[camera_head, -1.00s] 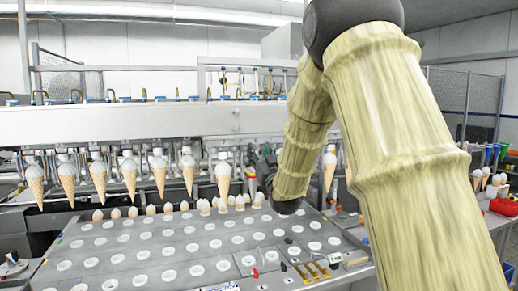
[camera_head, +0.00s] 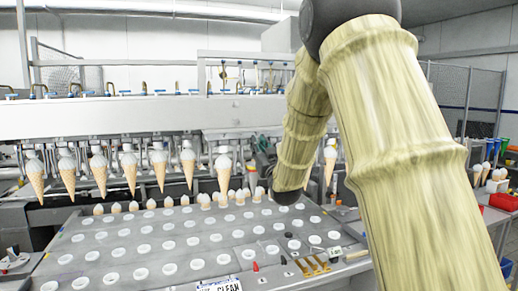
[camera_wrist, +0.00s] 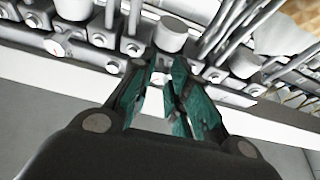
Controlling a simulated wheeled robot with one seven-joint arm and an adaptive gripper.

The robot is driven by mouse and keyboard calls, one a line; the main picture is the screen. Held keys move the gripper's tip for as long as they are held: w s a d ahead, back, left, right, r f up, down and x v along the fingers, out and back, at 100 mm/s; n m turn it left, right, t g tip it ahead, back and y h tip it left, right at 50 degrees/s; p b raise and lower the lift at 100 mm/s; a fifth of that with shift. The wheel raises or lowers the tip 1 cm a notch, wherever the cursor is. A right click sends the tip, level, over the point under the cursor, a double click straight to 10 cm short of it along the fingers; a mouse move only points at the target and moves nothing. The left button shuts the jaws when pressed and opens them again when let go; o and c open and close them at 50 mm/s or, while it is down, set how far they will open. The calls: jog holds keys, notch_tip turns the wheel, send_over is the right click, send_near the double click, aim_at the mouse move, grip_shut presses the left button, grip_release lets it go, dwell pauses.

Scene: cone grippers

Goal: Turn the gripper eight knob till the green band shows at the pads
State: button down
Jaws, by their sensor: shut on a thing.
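My gripper (camera_wrist: 164,76) shows in the wrist view with two teal-padded fingers closed around a small part on the row of metal fittings. That part, which I take to be the knob (camera_wrist: 160,79), is mostly hidden by the pads. I cannot make out a green band on it. In the head view my gripper (camera_head: 264,165) is a small dark green shape at the rail of cone grippers, partly behind my arm. A hanging cone (camera_head: 223,178) is just left of it. I cannot read which cone gripper is number eight.
Several cones (camera_head: 98,175) hang in a row to the left. Below is a grey plate (camera_head: 110,262) with rows of white-rimmed holes. Small tools (camera_head: 312,265) lie at its right front. A red bin (camera_head: 503,203) stands far right. Grey cylinders (camera_wrist: 171,35) crowd the wrist view.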

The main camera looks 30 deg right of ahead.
jog(key=shift+d+n+y+b, duration=0.1)
jog(key=shift+n+y+b, duration=1)
jog(key=shift+n+b, duration=1.1)
jog(key=c, duration=1.3)
grip_release()
jog(key=shift+c, duration=0.2)
jog(key=shift+s, duration=0.15)
jog(key=v, duration=1.1)
jog(key=shift+s+f, duration=0.25)
jog(key=shift+s, duration=0.1)
